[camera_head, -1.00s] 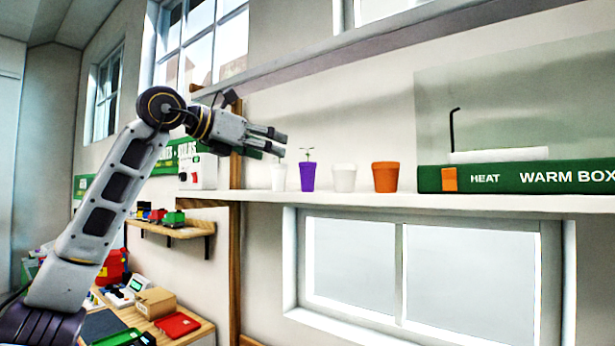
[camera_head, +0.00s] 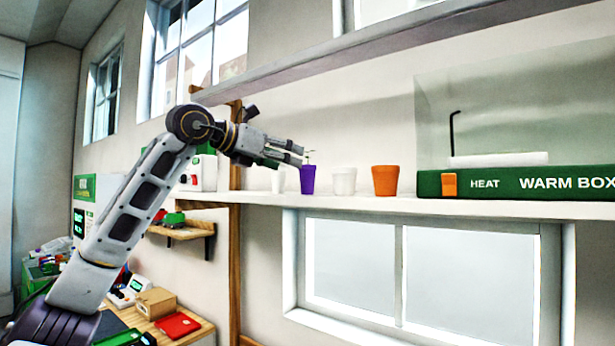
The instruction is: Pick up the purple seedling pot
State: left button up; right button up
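The purple seedling pot (camera_head: 307,181) stands upright on the long white shelf (camera_head: 400,206), between a white pot (camera_head: 278,181) on its left and another white pot (camera_head: 344,182) on its right. My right gripper is not in view.
An orange pot (camera_head: 385,180) and the green warm box (camera_head: 530,183) stand farther right on the shelf. A second shelf (camera_head: 400,38) runs above. A wooden post (camera_head: 235,240) and a small wall shelf (camera_head: 185,231) are at the left. A bench with boxes is below.

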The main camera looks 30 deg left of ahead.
aim_at(307, 166)
pick_arm(q)
jog(key=shift+p+x, duration=0.35)
jog(key=shift+x, duration=1.4)
jog(key=shift+w, duration=0.15)
jog(key=shift+p+x, duration=0.8)
jog(key=shift+x, duration=0.4)
jog(key=shift+p+x, duration=0.45)
jog(key=shift+x, duration=0.8)
jog(key=c, duration=1.1)
jog(key=shift+r, duration=0.1)
jog(key=shift+c, duration=0.2)
